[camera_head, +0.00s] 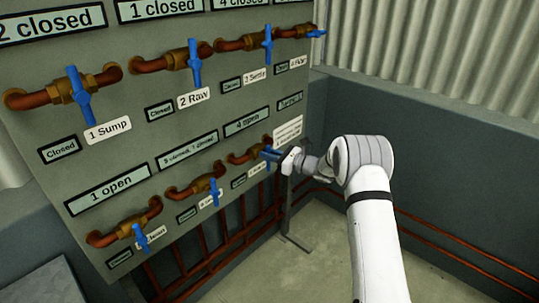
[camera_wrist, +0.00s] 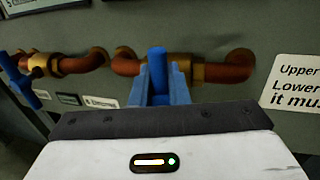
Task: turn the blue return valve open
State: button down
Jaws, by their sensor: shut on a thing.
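My gripper (camera_head: 277,156) is at the right-hand valve of the lower row in the head view. In the wrist view its blue fingers (camera_wrist: 158,88) are shut on the blue valve handle (camera_wrist: 157,65), which stands upright in front of a brass valve body (camera_wrist: 198,72) on a copper pipe. In the head view the gripper partly hides this handle. The other lower valves have blue handles (camera_head: 140,237) (camera_head: 214,191) too. I cannot read a return label on any of the lower tags.
The grey panel (camera_head: 130,165) has an upper row of valves with blue handles, labelled Sump (camera_head: 108,130), Raw (camera_head: 193,98) and others. A white notice (camera_wrist: 297,85) is right of the held valve. A dark wall (camera_head: 420,130) with copper pipes is at the right.

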jog(key=shift+a+f+b, duration=0.1)
jog(key=shift+f+b, duration=0.05)
jog(key=shift+b, duration=0.3)
jog(key=n+b, duration=0.1)
jog(key=b, duration=0.1)
jog(key=n+h+b, duration=0.1)
jog(key=n+b, duration=0.1)
jog(key=b, duration=0.1)
jog(key=s+n+b, duration=0.1)
jog(key=n+b, duration=0.1)
jog(key=b, duration=0.1)
jog(key=shift+a+f, duration=0.35)
jog(key=n+h+b, duration=0.1)
jog(key=n+b, duration=0.2)
jog(key=b, duration=0.4)
jog(key=f+n+t+h+b, duration=0.1)
jog(key=n+b, duration=0.2)
jog(key=b, duration=0.4)
jog(key=s+n+t+h+b, duration=0.1)
jog(key=n+b, duration=0.2)
jog(key=b, duration=0.4)
jog(key=shift+a+f+n+h, duration=0.25)
jog(key=shift+a+n+h, duration=0.05)
jog(key=shift+a+n, duration=0.1)
jog(key=shift+r+b, duration=0.1)
jog(key=shift+b, duration=0.3)
jog(key=c, duration=1.6)
grip_release()
jog(key=shift+w, duration=0.1)
jog(key=shift+o, duration=0.7)
